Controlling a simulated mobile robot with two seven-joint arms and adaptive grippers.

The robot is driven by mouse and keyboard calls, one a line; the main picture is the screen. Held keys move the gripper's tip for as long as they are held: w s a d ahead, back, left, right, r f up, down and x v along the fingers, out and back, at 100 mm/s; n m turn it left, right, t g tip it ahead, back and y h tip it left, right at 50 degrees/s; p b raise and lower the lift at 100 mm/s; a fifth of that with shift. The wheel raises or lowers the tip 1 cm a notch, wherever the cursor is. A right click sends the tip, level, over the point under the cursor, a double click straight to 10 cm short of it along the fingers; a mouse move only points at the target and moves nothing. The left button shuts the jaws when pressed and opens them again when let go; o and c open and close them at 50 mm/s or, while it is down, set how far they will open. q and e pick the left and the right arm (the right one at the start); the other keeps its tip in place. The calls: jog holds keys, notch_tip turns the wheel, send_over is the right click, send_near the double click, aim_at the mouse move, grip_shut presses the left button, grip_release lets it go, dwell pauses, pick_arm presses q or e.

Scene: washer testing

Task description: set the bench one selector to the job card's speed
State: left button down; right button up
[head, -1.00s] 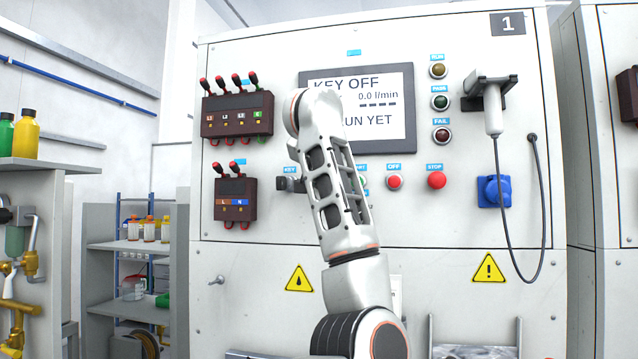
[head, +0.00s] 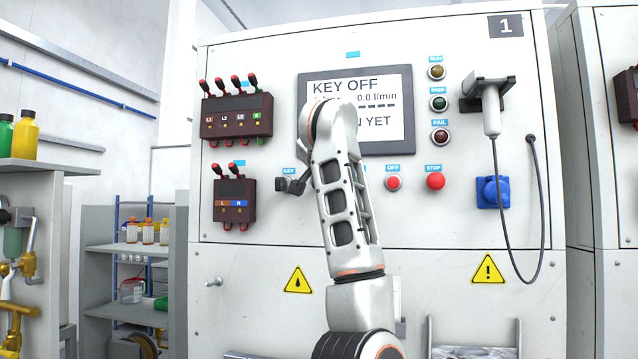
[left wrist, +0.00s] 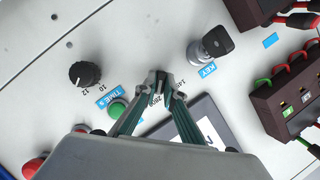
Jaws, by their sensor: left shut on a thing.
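In the head view my left arm crosses bench one (head: 235,60) and hides the gripper and selector. The bench screen (head: 385,85) reads "KEY OFF" and "0.0 l/min". No job card is readable. My right gripper is not in view.
A black TIME knob (left wrist: 85,73), a green button (left wrist: 118,108) and the key switch (left wrist: 211,46) are close around the gripper. The red OFF (head: 393,183) and STOP (head: 435,181) buttons are right of my arm. A handset (head: 491,110) hangs further right.

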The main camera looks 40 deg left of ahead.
pick_arm(q)
jog(key=shift+r, duration=0.1)
jog(key=c, duration=2.1)
grip_release()
jog(key=shift+c, duration=0.2)
jog(key=shift+s+d, duration=0.1)
jog(key=v, duration=1.1)
jog(key=shift+s+d, duration=0.25)
jog(key=shift+d, duration=0.05)
